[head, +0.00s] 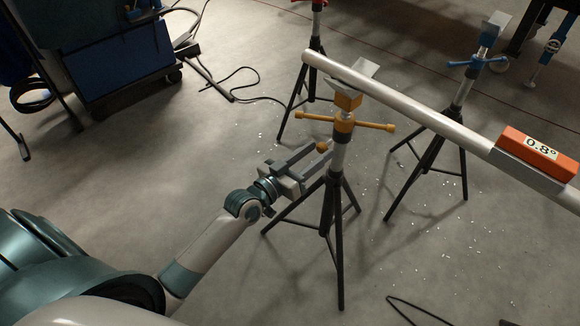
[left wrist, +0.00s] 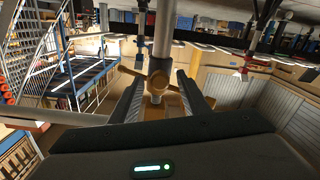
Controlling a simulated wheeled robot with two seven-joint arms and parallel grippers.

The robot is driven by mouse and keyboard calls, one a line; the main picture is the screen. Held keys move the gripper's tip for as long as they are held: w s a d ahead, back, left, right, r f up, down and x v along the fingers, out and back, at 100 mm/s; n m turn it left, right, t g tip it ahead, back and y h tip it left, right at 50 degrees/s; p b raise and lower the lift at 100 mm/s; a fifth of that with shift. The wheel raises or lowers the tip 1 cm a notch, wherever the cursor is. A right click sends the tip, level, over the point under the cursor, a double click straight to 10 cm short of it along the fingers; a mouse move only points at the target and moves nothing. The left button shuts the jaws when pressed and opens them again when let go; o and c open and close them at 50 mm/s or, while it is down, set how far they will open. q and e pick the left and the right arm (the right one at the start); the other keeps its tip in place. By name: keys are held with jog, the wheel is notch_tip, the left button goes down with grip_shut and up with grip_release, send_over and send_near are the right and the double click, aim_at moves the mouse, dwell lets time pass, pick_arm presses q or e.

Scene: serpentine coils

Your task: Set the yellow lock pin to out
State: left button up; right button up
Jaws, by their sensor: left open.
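The yellow lock pin (head: 322,147) shows as a round knob on the side of the yellow-collared stand (head: 341,135), below its yellow cross handle. My left gripper (head: 318,153) is open, with its fingers reaching toward the stand's post around the knob. In the left wrist view the yellow knob (left wrist: 158,85) lies between the two open fingers (left wrist: 162,92), and the post rises behind it. I cannot tell whether a finger touches the knob. How far the pin sticks out is not clear. My right gripper is not in view.
A blue-handled stand (head: 458,95) and a red one (head: 316,50) stand behind. Tripod legs spread over the floor. A cable (head: 235,90) lies at the upper left.

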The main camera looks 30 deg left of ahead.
pick_arm(q)
jog(key=b+v, duration=0.1)
jog(key=v, duration=1.6)
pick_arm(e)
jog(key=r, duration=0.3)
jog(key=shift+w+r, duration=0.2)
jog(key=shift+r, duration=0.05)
pick_arm(q)
jog(key=shift+s, duration=0.1)
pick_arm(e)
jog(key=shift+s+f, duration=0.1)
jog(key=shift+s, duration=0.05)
